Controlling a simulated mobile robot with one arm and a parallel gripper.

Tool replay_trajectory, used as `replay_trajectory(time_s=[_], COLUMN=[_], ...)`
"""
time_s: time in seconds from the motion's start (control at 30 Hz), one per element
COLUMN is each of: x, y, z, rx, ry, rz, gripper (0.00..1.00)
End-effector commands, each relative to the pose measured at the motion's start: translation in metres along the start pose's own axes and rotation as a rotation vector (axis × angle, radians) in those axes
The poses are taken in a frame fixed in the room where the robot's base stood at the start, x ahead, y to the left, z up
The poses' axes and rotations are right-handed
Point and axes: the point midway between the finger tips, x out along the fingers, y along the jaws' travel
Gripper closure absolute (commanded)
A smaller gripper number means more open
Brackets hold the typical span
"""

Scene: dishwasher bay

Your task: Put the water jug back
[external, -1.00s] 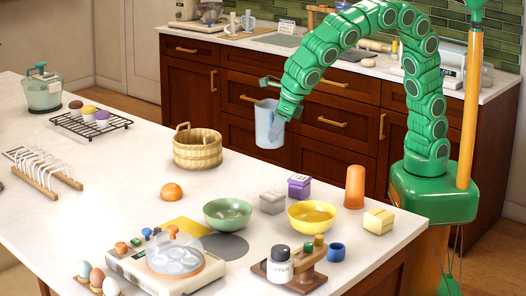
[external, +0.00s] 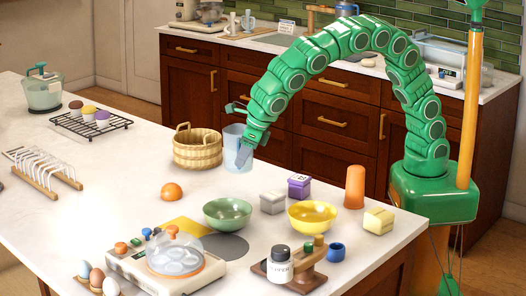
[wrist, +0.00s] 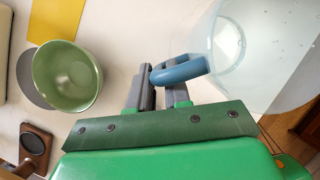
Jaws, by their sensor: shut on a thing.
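The water jug (external: 234,147) is a translucent pale-blue vessel, roughly upright beside the wicker basket at the far edge of the island. My gripper (external: 243,156) is shut on its handle. In the wrist view the jug (wrist: 237,50) fills the upper right, and its blue handle (wrist: 180,71) sits between the fingers of my gripper (wrist: 165,78). I cannot tell whether the jug's base touches the countertop. A grey round mat (external: 232,247) lies on the island, partly hidden by the green bowl in the wrist view (wrist: 28,82).
The wicker basket (external: 197,149) stands just left of the jug. A green bowl (external: 227,214), yellow bowl (external: 312,216), purple box (external: 299,187) and orange cylinder (external: 354,187) stand nearer the front. The countertop (external: 225,184) between basket and green bowl is clear.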

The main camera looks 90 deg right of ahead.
Motion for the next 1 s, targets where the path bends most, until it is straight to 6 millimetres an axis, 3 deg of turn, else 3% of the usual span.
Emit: replay_trajectory(time_s=[0.2, 0.6, 0.8, 1.0], x=[0.022, 0.039, 0.062, 0.066], y=[0.010, 0.016, 0.016, 0.017], z=[0.006, 0.009, -0.002, -0.003], rx=[0.000, -0.001, -0.001, 0.000], ry=[-0.003, -0.001, 0.002, -0.001], rz=[0.002, 0.000, -0.002, 0.001], gripper=[1.00, 1.00, 1.00, 1.00])
